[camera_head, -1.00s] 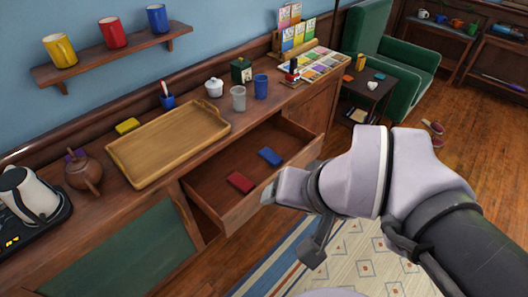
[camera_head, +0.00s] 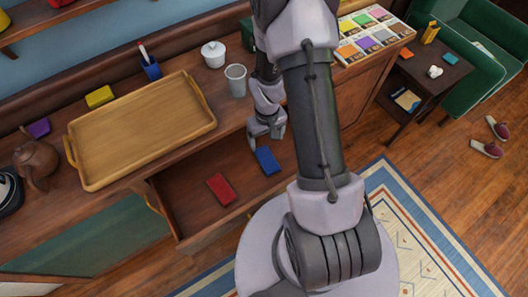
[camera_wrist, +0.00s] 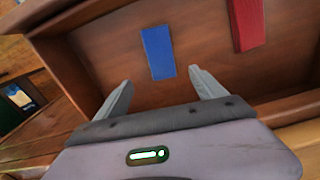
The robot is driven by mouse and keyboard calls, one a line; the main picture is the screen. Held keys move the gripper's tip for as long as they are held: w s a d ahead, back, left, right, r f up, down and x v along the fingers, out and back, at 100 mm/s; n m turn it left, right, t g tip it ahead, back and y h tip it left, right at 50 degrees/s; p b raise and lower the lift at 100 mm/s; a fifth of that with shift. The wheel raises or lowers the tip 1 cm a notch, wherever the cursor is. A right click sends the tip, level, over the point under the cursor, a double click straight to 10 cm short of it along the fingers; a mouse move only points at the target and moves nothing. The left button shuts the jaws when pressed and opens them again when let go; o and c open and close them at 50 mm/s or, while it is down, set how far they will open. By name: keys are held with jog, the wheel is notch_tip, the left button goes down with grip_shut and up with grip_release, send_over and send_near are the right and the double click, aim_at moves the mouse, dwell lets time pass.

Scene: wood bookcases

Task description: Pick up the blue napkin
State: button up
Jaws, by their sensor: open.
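The blue napkin (camera_head: 267,160) is a small flat blue rectangle lying in the open wooden drawer (camera_head: 200,222). It also shows in the wrist view (camera_wrist: 158,52), ahead of my fingertips and roughly between their lines. My gripper (camera_head: 266,134) is just above the drawer beside the blue napkin. In the wrist view my gripper (camera_wrist: 160,82) has its two fingers spread, with nothing between them. A red folded piece (camera_head: 221,189) lies in the same drawer, left of the blue napkin in the head view, and at the upper right in the wrist view (camera_wrist: 246,24).
On the counter stand a wooden tray (camera_head: 90,165), a grey cup (camera_head: 236,80), a white lidded pot (camera_head: 213,54) and a blue pen holder (camera_head: 151,68). The drawer walls enclose the napkin. A small side table (camera_head: 436,68) stands at the right.

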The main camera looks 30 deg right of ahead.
jog(key=b, duration=0.2)
send_over(266, 157)
jog(key=f, duration=0.5)
jog(key=shift+w+d+f, duration=0.2)
jog(key=shift+w, duration=0.05)
jog(key=f, duration=0.1)
jog(key=f+b, duration=0.1)
jog(key=f, duration=0.1)
jog(key=f+b, duration=0.1)
jog(key=f, duration=0.1)
jog(key=shift+s+a+f, duration=0.1)
jog(key=shift+s+f, duration=0.1)
jog(key=shift+s, duration=0.05)
jog(key=shift+r, duration=0.15)
jog(key=shift+c, duration=0.9)
jog(key=c, duration=1.3)
jog(key=shift+o, duration=0.2)
jog(key=shift+r, duration=0.15)
